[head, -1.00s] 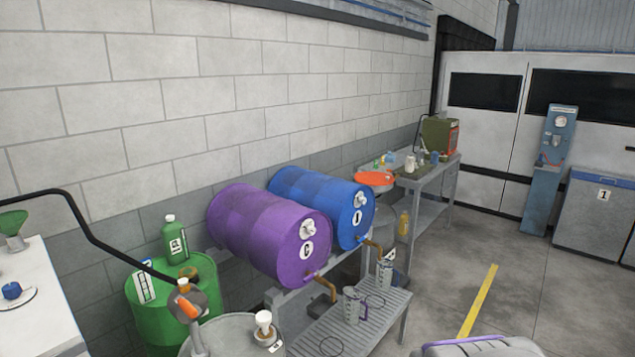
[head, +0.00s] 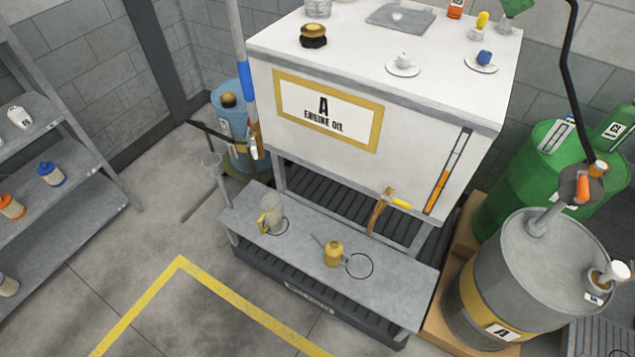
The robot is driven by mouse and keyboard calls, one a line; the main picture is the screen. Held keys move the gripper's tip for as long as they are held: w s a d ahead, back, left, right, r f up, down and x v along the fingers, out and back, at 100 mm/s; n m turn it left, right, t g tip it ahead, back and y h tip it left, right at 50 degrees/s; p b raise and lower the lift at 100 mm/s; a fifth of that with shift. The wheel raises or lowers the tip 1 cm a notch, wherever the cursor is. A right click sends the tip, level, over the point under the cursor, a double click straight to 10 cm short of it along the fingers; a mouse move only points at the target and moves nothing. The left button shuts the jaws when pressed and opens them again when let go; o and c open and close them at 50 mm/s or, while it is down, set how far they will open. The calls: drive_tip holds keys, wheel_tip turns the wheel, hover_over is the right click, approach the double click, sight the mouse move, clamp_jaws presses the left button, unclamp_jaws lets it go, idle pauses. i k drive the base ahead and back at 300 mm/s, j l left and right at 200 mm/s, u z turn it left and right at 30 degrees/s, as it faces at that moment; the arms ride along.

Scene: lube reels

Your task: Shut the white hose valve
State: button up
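I cannot make out for certain which part is the white hose valve. A small whitish fitting (head: 253,149) shows by the blue drum at the left end of the tank, below a white and blue upright pole (head: 240,45); it is too small to read as open or shut. A white-topped fitting (head: 619,271) stands on the grey drum at the right. The white tank (head: 420,130) marked "A ENGINE OIL" has a brass tap with a yellow handle (head: 400,204). My gripper is not in view.
A grey bench (head: 310,280) with a clear jug (head: 272,215) and a yellow oil can (head: 334,253) fronts the tank. A shelf (head: 75,200) stands left. The blue drum (head: 229,115), green drum (head: 500,195) and grey drum (head: 535,265) flank the tank. The yellow-lined floor is clear.

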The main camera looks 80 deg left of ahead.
sight(251, 138)
drive_tip(key=u, duration=2.65)
drive_tip(key=i+j+u, duration=0.25)
drive_tip(key=i+u, duration=0.15)
